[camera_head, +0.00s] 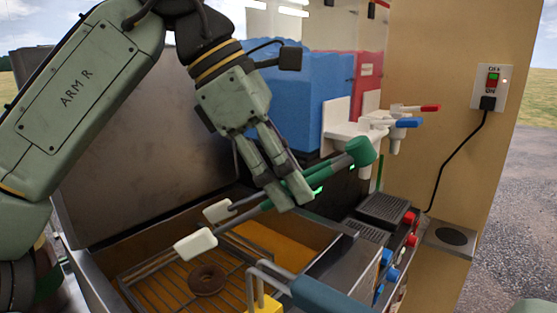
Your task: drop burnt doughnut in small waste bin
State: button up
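A dark brown ring doughnut (207,279) lies on a wire rack in the fryer (105,262), at the bottom left. My gripper (287,188) is above the fryer's right part, with its fingers closed around green tongs (330,165). The tongs' two white tips (195,245) point left and stand apart, above and beyond the doughnut, not touching it. Their green hinge end points up right. No small waste bin can be made out for certain. A grey metal bracket with a dark round opening (452,237) is on the right wall; I cannot tell whether it is a bin.
An open metal lid (130,150) stands behind the fryer. Blue and red drink tanks (310,90) with taps are behind my gripper. A metal basket handle (275,275) and a dark teal grip cross the front. Red and blue knobs (388,265) line the right. A cable hangs from a wall switch (491,85).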

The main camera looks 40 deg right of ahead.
jog(key=shift+f+b, duration=3.1)
jog(key=shift+f, duration=1.3)
jog(key=shift+o, duration=0.4)
jog(key=c, duration=0.8)
jog(key=shift+r, duration=0.15)
grip_shut()
notch_tip(320, 180, up, 5)
jog(key=p, duration=0.5)
